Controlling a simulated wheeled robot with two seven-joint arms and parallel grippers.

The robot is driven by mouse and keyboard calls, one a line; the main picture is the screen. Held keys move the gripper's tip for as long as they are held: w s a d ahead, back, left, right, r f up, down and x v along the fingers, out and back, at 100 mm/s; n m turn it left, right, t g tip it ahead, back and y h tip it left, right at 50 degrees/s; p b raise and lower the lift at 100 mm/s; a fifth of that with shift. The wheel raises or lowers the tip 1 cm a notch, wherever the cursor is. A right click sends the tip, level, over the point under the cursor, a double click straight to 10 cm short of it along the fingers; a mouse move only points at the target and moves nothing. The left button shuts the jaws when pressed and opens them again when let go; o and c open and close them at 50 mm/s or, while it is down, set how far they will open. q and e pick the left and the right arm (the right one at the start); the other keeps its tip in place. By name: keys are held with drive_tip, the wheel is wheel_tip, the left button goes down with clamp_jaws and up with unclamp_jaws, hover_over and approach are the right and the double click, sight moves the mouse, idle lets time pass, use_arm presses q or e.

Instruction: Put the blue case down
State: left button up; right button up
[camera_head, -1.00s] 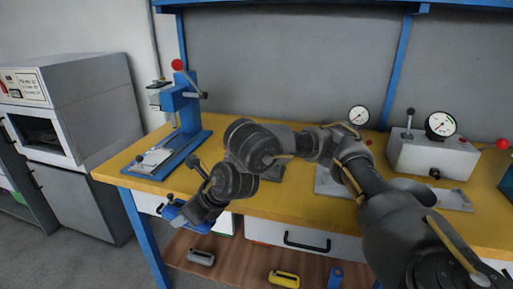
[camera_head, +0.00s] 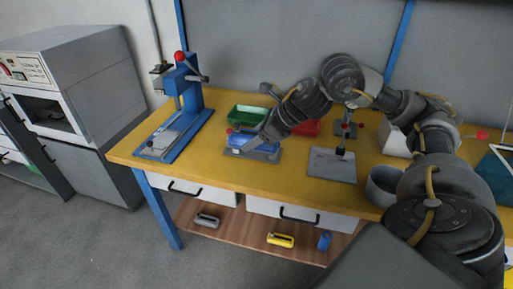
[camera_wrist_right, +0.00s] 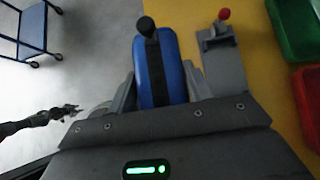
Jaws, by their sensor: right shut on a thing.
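The blue case (camera_wrist_right: 174,65) is between the fingers of my right gripper (camera_wrist_right: 160,84), which is shut on it. In the head view the case (camera_head: 238,139) is partly hidden by the gripper (camera_head: 250,146), low over the yellow bench left of its middle. A grey clamp fixture (camera_wrist_right: 222,58) with a red knob stands beside the case in the wrist view. I cannot tell whether the case touches the bench or fixture. A dark arm with a small gripper (camera_wrist_right: 70,110), apparently my left, shows at the left of the wrist view, its jaws unclear.
A green bin (camera_head: 249,113) and a red bin (camera_head: 307,128) stand behind the case. A blue press (camera_head: 186,92) stands to the left, a grey plate (camera_head: 331,165) to the right. The bench's front edge is near; bare yellow top lies along it.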

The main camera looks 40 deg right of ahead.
drive_tip(key=w+d+f, duration=0.4)
drive_tip(key=w, duration=0.1)
drive_tip(key=w+d+f+p, duration=0.1)
drive_tip(key=w+d+f, duration=0.4)
drive_tip(key=shift+f, duration=0.15)
drive_tip(key=shift+w+d+f, duration=0.15)
drive_tip(key=shift+d+f, duration=0.05)
drive_tip(key=shift+f, duration=0.15)
wheel_tip(320, 180, down, 2)
drive_tip(key=shift+f+p, duration=0.25)
drive_tip(key=shift+p, duration=0.35)
drive_tip(key=shift+f, duration=0.25)
drive_tip(key=o, duration=1)
use_arm(q)
drive_tip(key=shift+s+d+r, duration=0.2)
drive_tip(key=shift+d+r, duration=0.65)
drive_tip(key=shift+d, duration=0.2)
drive_tip(key=shift+a, duration=0.1)
